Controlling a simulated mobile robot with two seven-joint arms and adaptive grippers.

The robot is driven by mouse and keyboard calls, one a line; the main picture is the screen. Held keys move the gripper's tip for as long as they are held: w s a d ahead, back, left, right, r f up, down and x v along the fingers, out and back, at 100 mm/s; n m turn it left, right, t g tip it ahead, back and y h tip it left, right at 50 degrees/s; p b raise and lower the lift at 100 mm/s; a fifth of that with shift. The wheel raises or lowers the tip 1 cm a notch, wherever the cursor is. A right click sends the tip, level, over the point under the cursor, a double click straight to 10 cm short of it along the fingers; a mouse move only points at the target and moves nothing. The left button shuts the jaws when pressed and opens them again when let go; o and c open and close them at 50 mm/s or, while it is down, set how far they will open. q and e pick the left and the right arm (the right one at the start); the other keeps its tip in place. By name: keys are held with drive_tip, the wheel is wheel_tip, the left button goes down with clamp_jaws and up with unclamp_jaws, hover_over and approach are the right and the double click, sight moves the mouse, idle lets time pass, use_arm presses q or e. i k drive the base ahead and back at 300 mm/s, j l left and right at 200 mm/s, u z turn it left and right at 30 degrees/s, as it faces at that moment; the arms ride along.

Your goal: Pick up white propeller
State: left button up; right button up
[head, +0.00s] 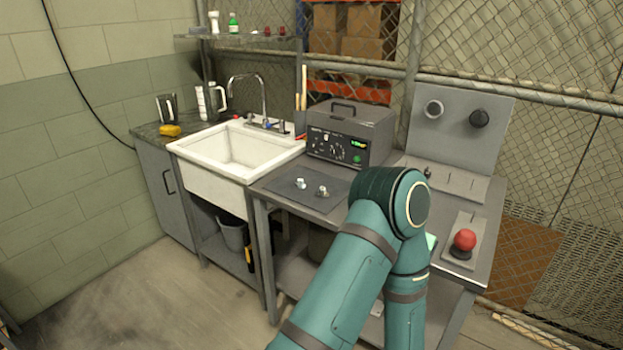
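A small white part (301,184) lies on the dark mat (285,178) on the metal workbench; it may be the white propeller, but it is too small to tell its shape. A second small part, greyish (322,192), lies just right of it on the same mat. One teal arm of mine rises from the bottom and bends at the elbow in front of the bench, its forearm pointing down. No gripper shows, and nothing is seen touching the small parts.
Behind the mat stands a grey control box (349,135). A white sink (240,150) is to its left. On the right are an upright panel (455,140) with a light and a dark round fitting, and a red button (464,239). A chain-link fence closes the back.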

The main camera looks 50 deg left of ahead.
sight(301, 184)
drive_tip(key=k+j+z, duration=0.1)
drive_tip(key=j+z, duration=0.2)
drive_tip(key=j, duration=0.65)
drive_tip(key=k+j, duration=0.1)
drive_tip(key=j, duration=0.55)
drive_tip(key=j+z, duration=0.1)
drive_tip(key=j, duration=0.55)
drive_tip(key=k+j, duration=0.15)
drive_tip(key=j, duration=0.5)
